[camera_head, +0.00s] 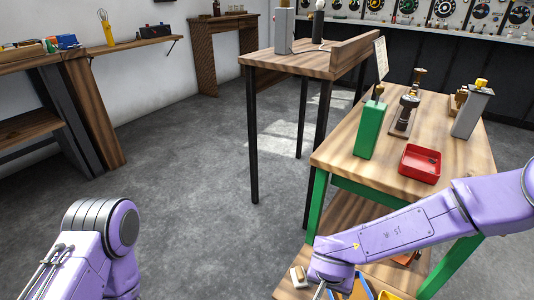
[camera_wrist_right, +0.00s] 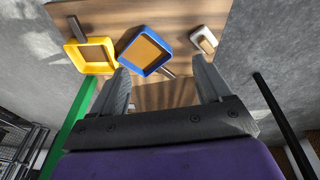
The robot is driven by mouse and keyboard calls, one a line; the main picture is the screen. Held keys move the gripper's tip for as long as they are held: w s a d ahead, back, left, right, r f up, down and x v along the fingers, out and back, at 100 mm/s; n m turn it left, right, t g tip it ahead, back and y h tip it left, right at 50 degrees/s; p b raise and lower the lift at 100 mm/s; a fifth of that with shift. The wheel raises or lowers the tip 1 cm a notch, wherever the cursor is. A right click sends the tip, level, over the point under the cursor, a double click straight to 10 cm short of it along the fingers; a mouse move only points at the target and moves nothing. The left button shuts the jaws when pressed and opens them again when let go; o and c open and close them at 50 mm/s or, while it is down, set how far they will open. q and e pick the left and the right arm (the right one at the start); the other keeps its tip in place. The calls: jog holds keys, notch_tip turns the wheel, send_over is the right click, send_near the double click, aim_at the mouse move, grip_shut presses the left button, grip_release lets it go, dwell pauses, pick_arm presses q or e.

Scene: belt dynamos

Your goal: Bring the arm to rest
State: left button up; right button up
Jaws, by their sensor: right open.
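My right arm reaches across the front of the green-legged bench (camera_head: 455,165) in the head view, its wrist low over the lower shelf (camera_head: 330,215). My right gripper (camera_wrist_right: 160,66) is open in the right wrist view, with nothing between its fingers. Beyond its fingertips are a blue tray (camera_wrist_right: 133,62) and a small white-and-grey block (camera_wrist_right: 204,40). In the head view its fingers are mostly cut off by the bottom edge. My left arm shows at the lower left of the head view, but its gripper is out of frame.
On the bench top stand a red tray (camera_head: 420,164), a green block-like stand (camera_head: 370,130), a brown device (camera_head: 405,112) and a grey stand (camera_head: 471,115). A yellow tray (camera_wrist_right: 90,56) lies on the lower shelf. A second table (camera_head: 290,62) stands behind. Open floor lies at the left.

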jog(key=s+d+f+m+t+h+b, duration=0.1)
jog(key=s+d+f+m+b, duration=0.1)
jog(key=d+f, duration=0.4)
jog(key=s+d+f+m+t+h+b, duration=0.1)
jog(key=s+d+f+m+t+b, duration=0.15)
jog(key=f, duration=0.55)
jog(key=s+d+f+n+g+b, duration=0.1)
jog(key=s+d+f+b, duration=0.2)
jog(key=s+f, duration=0.35)
jog(key=s+d+f+n+g+b, duration=0.1)
jog(key=s+d+f+n+b, duration=0.2)
jog(key=s+f, duration=0.4)
notch_tip(320, 180, up, 32)
jog(key=s+m+p, duration=0.1)
jog(key=p, duration=3)
jog(key=shift+s+d+r+p, duration=0.15)
jog(key=shift+d+r+p, duration=0.1)
jog(key=shift+p, duration=0.15)
